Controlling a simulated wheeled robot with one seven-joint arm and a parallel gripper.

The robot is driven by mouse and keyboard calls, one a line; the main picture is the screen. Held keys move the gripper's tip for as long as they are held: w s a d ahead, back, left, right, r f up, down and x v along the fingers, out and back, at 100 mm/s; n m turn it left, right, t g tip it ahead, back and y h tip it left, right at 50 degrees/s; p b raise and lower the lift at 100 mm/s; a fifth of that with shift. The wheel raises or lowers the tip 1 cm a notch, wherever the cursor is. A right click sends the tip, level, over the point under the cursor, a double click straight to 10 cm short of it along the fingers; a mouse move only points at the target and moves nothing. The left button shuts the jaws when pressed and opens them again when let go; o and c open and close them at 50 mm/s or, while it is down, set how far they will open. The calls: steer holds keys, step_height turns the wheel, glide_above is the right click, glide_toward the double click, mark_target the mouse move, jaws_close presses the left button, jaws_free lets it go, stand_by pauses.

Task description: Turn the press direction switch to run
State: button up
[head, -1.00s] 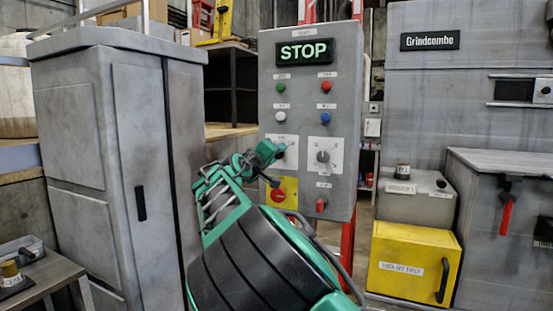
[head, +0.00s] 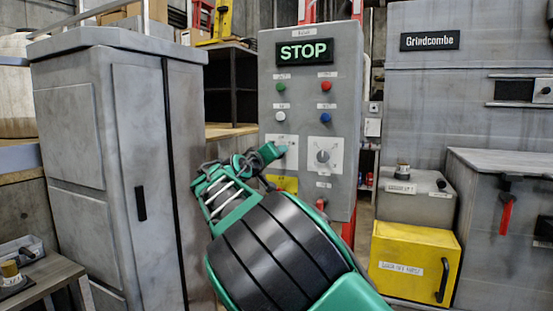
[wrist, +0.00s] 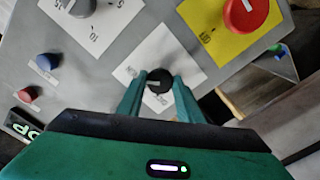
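The press direction switch (wrist: 159,82) is a small black round knob with a pale pointer line, on a white label plate (wrist: 187,58) in the wrist view. The pointer lies roughly across the picture there.
The panel's lit sign (head: 305,52) reads STOP. A second dial (head: 323,156) is right of the switch. A red button (wrist: 245,12) on a yellow plate is close by. A grey cabinet (head: 140,150) stands left; a yellow box (head: 412,262) stands right.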

steer(key=o, duration=0.4)
steer(key=shift+a+f, duration=0.1)
steer(key=shift+f, duration=0.25)
steer(key=shift+r, duration=0.15)
steer(key=v, duration=1)
steer(key=shift+s, duration=0.3)
steer(key=shift+a, duration=0.15)
